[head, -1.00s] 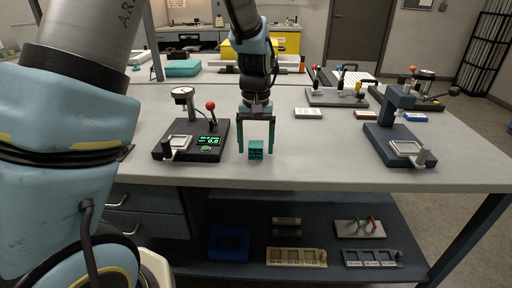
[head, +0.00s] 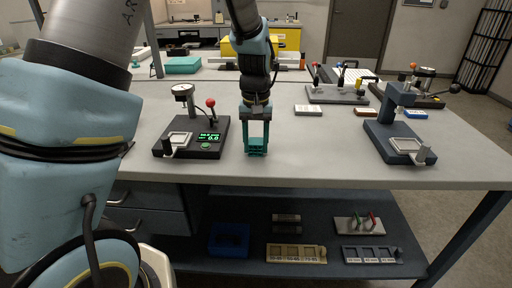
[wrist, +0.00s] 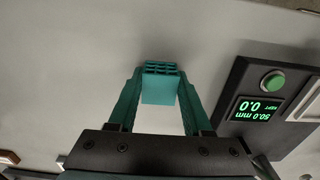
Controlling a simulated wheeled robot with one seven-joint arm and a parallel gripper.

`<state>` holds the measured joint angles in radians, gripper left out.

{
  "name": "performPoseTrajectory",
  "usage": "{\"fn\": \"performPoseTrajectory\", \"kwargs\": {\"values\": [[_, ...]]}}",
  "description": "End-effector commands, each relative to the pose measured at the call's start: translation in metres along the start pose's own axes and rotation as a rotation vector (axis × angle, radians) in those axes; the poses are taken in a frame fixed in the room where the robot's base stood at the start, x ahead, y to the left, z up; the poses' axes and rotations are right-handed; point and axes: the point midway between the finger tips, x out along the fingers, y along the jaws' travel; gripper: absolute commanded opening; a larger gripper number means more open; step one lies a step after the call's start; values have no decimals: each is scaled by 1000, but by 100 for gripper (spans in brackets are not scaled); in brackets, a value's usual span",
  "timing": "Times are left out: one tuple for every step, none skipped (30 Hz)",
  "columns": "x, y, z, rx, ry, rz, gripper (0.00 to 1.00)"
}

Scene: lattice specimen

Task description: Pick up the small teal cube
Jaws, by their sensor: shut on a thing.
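The small teal lattice cube (head: 257,147) is near the front edge of the grey table, between the fingers of my gripper (head: 256,150). In the wrist view the cube (wrist: 160,84) sits between the two teal fingertips (wrist: 160,82), which touch its sides. My gripper is shut on it. I cannot tell whether the cube still rests on the tabletop.
A black gauge stand (head: 191,136) with a red knob and a green readout is close on the left. A blue-grey press (head: 397,133) stands at the right. The table (head: 318,165) is clear between them. Trays (head: 296,253) lie on the lower shelf.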

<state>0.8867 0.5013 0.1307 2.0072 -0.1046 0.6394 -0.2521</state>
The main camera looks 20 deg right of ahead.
Motion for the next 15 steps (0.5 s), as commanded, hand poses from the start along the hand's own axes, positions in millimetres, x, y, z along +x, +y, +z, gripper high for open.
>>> {"fn": "performPoseTrajectory", "kwargs": {"values": [[0,0,0,0,0,0,5],[0,0,0,0,0,0,2],[0,0,0,0,0,0,0],[0,0,0,0,0,0,0],[0,0,0,0,0,0,0],[0,0,0,0,0,0,0],[0,0,0,0,0,0,0],[0,0,0,0,0,0,0],[0,0,0,0,0,0,0],[-1,0,0,0,1,0,0],[-2,0,0,0,1,1,0],[-5,0,-1,0,3,1,0],[-8,0,-1,0,4,2,0],[-12,1,-1,0,4,2,0],[-17,1,-1,0,5,2,0]]}}
